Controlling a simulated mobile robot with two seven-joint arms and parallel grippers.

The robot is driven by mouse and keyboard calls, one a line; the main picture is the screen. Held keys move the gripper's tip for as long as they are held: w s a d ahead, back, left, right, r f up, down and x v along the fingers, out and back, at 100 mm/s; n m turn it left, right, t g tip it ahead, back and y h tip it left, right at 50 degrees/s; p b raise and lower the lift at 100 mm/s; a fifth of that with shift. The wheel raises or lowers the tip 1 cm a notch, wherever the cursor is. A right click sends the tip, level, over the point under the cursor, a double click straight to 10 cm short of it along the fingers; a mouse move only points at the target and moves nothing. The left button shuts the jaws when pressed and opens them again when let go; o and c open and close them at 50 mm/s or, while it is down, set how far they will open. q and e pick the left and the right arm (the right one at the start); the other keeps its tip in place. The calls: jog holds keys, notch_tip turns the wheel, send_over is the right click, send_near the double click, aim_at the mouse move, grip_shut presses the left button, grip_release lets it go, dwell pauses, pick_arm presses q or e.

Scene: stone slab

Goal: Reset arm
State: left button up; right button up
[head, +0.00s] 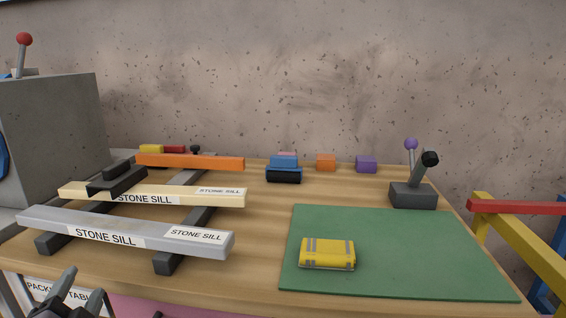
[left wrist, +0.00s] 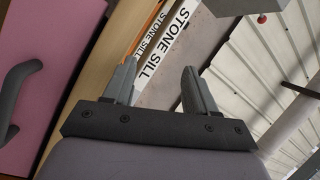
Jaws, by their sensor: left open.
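My left gripper (head: 80,295) is at the lower left of the head view, in front of the table's near edge and below the grey stone sill. In the left wrist view its two fingers (left wrist: 160,88) are apart with nothing held between them. The grey stone sill (head: 150,235) rests on dark bearers on the table and also shows beyond the fingers in the left wrist view (left wrist: 185,62). My right gripper is not clearly visible.
A cream sill (head: 218,197) and an orange bar (head: 190,161) lie behind the grey sill. A yellow strapped bundle (head: 327,253) lies on a green mat (head: 430,255). A lever box (head: 413,195) stands behind the mat. A grey block (head: 50,135) stands at the left.

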pick_arm(q)
jog(key=s+d+f+n+g+h, duration=0.1)
jog(key=s+d+f+n+g, duration=0.1)
jog(key=s+f+n+g, duration=0.25)
jog(key=s+d+f+n+g, duration=0.1)
jog(key=s+d+f+g, duration=0.15)
jog(key=s+f, duration=0.4)
jog(key=s+d+f+n+g+h, duration=0.2)
jog(key=s+d+f+g+h, duration=0.3)
jog(key=s+d+f+g, duration=0.45)
jog(key=w+d+f+t+h, duration=0.2)
jog(key=w+d+f+t, duration=0.25)
jog(key=t, duration=0.45)
notch_tip(320, 180, up, 11)
jog(key=a+p, duration=0.2)
jog(key=p, duration=1.2)
jog(key=shift+m, duration=0.45)
